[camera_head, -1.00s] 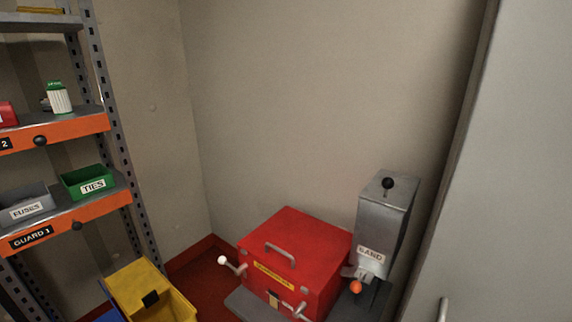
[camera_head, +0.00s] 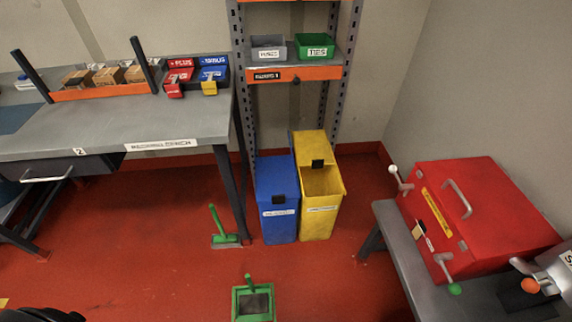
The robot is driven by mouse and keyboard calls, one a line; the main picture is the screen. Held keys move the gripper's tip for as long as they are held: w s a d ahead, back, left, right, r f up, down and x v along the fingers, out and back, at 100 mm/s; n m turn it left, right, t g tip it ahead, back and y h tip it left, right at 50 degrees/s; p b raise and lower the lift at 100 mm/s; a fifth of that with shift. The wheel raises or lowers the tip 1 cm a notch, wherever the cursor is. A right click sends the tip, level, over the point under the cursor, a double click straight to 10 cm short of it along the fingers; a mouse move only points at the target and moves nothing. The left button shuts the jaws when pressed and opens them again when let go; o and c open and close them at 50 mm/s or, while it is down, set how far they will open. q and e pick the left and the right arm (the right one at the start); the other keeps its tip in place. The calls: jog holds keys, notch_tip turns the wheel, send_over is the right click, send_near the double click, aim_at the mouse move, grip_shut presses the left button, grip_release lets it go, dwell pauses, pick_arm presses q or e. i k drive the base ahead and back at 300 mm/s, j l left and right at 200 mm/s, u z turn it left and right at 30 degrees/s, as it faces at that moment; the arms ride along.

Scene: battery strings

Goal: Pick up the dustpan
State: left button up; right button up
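A green dustpan (camera_head: 239,306) with a dark inside lies on the red floor at the bottom middle of the head view. Its short green handle (camera_head: 249,280) sticks up at its far side. A green hand brush (camera_head: 223,238) with an upright handle stands on the floor farther back, beside the workbench leg. Neither of my grippers shows in this view. A dark shape at the bottom left corner may be part of me.
A blue bin (camera_head: 277,222) and a yellow bin (camera_head: 320,216) stand below the shelf rack. A workbench (camera_head: 110,124) is at the left. A grey bench (camera_head: 392,236) with a red box (camera_head: 480,212) is at the right. The red floor around the dustpan is clear.

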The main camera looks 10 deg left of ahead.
aim_at(253, 303)
jog(key=k+u, duration=0.15)
jog(key=k, duration=0.25)
jog(key=k+j+u, duration=0.2)
jog(key=k, duration=0.25)
jog(key=k+j+u, duration=0.15)
jog(key=k, duration=0.25)
